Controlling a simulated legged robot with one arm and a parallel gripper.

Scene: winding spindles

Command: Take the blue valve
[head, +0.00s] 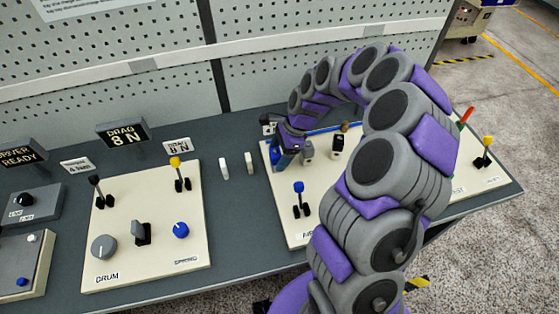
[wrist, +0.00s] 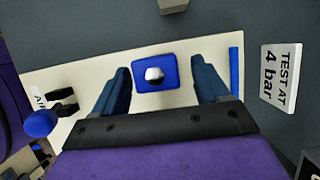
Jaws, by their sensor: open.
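A blue square block with a shiny silver round top (wrist: 155,74), which looks like the blue valve, sits on the cream panel (wrist: 210,52) in the wrist view. My gripper (wrist: 160,68) is open, with one dark blue finger on each side of the block and a gap on both sides. Nothing is held. In the head view my gripper (head: 285,156) is low over the back left of the cream panel, and I cannot clearly tell the block from the fingers there.
A blue-knobbed lever (head: 298,188) stands at the panel's front left; it also shows in the wrist view (wrist: 42,122). A blue bar (wrist: 236,72) and a "TEST AT 4 bar" sign (wrist: 282,76) lie to the right. The DRUM panel (head: 150,262) is further left.

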